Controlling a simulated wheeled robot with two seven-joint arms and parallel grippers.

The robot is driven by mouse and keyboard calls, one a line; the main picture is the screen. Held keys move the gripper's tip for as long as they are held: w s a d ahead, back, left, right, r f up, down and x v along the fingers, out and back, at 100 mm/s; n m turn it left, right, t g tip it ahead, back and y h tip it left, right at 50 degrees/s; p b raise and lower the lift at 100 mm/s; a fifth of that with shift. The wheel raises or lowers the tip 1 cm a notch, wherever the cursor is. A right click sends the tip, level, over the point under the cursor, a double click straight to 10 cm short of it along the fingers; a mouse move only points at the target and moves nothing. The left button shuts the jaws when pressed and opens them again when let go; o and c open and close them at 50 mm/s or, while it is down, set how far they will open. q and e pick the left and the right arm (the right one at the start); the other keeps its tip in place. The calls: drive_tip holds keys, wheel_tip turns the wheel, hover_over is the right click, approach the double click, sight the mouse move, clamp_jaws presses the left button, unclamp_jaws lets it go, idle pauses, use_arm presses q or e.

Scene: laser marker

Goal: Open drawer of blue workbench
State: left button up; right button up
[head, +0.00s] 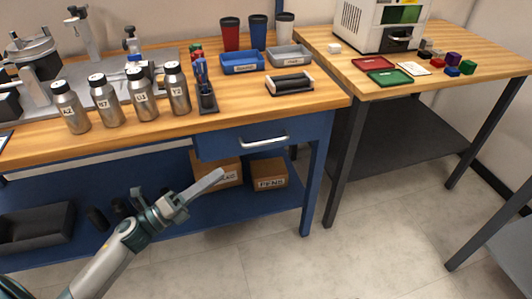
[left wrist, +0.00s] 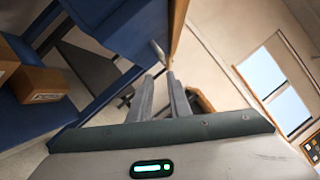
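The blue workbench (head: 322,150) has a wooden top, and its blue drawer (head: 220,146) sits under the right part of that top, looking closed. The drawer's silver bar handle (head: 263,141) is on its front; in the left wrist view the handle (left wrist: 158,50) shows ahead, near the fingertips. My left gripper (head: 218,175) is in front of the bench, below and to the left of the handle in the head view, and not holding it. In the left wrist view its two fingers (left wrist: 160,76) are apart with nothing between them. My right gripper is out of view.
Cardboard boxes (head: 268,173) and a dark bin (head: 40,228) stand on the lower shelf. Steel bottles (head: 178,92), cups and trays stand on the top. A second wooden table (head: 455,88) is at the right. The floor (head: 370,235) in front is clear.

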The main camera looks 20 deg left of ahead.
sight(266, 142)
use_arm(q)
drive_tip(key=shift+s+d+r+m, duration=0.1)
drive_tip(key=shift+d+r+m, duration=0.05)
drive_tip(key=shift+r+m, duration=0.15)
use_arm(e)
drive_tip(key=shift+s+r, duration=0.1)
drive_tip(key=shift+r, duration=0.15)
